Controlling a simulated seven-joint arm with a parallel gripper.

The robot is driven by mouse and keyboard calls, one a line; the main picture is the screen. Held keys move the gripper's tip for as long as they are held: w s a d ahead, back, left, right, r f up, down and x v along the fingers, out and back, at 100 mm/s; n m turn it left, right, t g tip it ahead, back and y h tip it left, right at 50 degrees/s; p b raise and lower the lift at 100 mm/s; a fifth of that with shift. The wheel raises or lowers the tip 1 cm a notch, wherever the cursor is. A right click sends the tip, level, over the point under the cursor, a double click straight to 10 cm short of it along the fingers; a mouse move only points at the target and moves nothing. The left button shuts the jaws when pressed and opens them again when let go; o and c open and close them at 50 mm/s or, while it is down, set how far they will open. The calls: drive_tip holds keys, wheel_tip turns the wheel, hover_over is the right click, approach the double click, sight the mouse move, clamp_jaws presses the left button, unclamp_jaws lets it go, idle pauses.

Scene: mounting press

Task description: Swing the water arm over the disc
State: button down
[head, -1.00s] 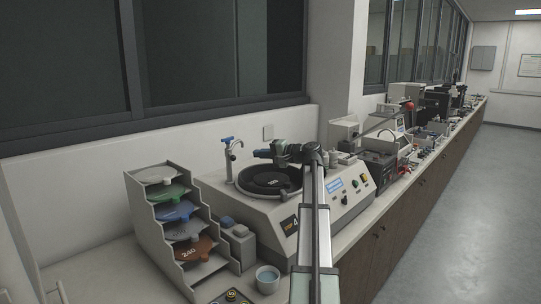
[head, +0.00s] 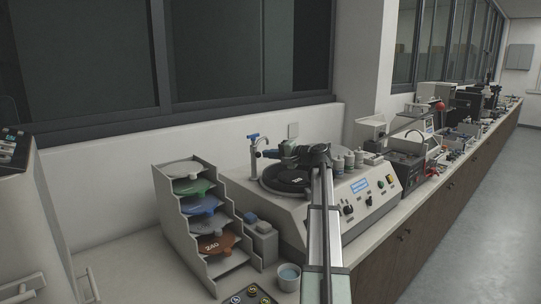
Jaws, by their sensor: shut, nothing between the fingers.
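The water arm (head: 254,157) is a metal tap with a blue handle. It stands upright at the back left of the grinder, its curved spout at the left edge of the bowl. The dark disc (head: 284,181) lies flat in the round bowl, partly hidden by my arm. My gripper (head: 267,154) is above the back of the disc, pointing left, shut and empty. Its tips are close to the spout in the picture; I cannot tell whether they touch.
A stepped rack (head: 188,226) of coloured discs stands left of the grinder (head: 290,219). A small cup (head: 288,279) is in front. More equipment lines the bench to the right.

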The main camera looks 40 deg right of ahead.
sight(257, 155)
drive_tip(key=shift+a, duration=0.15)
drive_tip(key=shift+a+m+h, duration=0.2)
drive_tip(key=shift+m+h, duration=0.2)
drive_tip(key=shift+h, duration=0.1)
drive_tip(key=shift+a, duration=0.1)
drive_tip(key=shift+a+m+t+h, duration=0.3)
drive_tip(key=shift+a+m+h, duration=0.55)
drive_tip(key=shift+h, duration=0.15)
drive_tip(key=shift+w+a+m+h, duration=0.3)
drive_tip(key=shift+a+m+h, duration=0.35)
drive_tip(key=shift+h, duration=0.45)
drive_tip(key=w+a+m+g+h, duration=0.1)
drive_tip(key=w+a+m+h, duration=0.3)
drive_tip(key=w+a+h, duration=0.1)
drive_tip(key=shift+w+a+h, duration=0.4)
drive_tip(key=shift+w+h, duration=0.1)
drive_tip(key=shift+w, duration=0.55)
